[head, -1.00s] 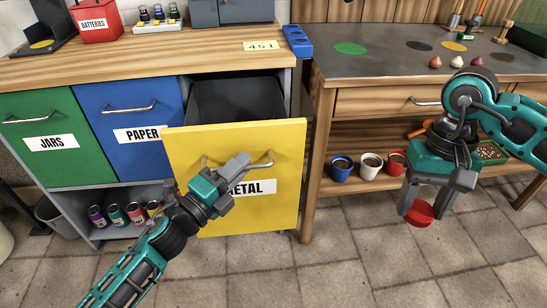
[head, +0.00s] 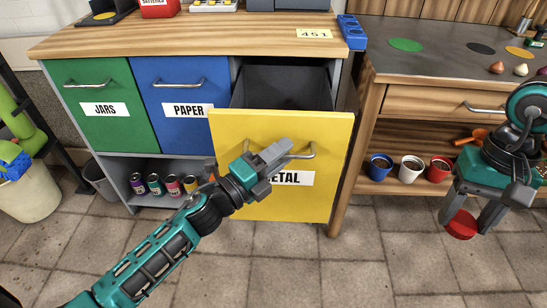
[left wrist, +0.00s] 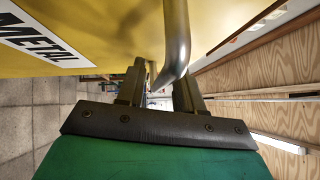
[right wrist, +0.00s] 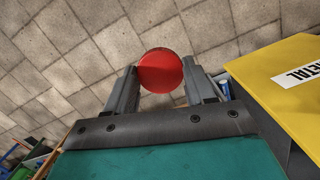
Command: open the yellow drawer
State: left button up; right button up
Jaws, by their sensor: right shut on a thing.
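The yellow drawer (head: 245,130), labelled METAL, stands pulled out of the cabinet, with its dark inside (head: 285,87) showing from above. Its metal handle (head: 314,152) is on the front face. My left gripper (head: 285,150) is at the handle. In the left wrist view the handle (left wrist: 177,35) passes between the two spread fingers (left wrist: 158,85), closer to the right finger. My right gripper (head: 470,220) is off to the right of the drawer, above the floor, shut on a red round object (right wrist: 161,71). The object's underside is hidden.
A green drawer (head: 85,120) and a blue drawer (head: 185,110) are shut to the left. Cans (head: 155,184) sit on the shelf below. A workbench (head: 420,65) with cups on its lower shelf stands right. Tiled floor (head: 330,265) is free in front.

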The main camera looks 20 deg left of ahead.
pick_arm(q)
jog(key=v, duration=1.2)
jog(key=shift+r, duration=0.1)
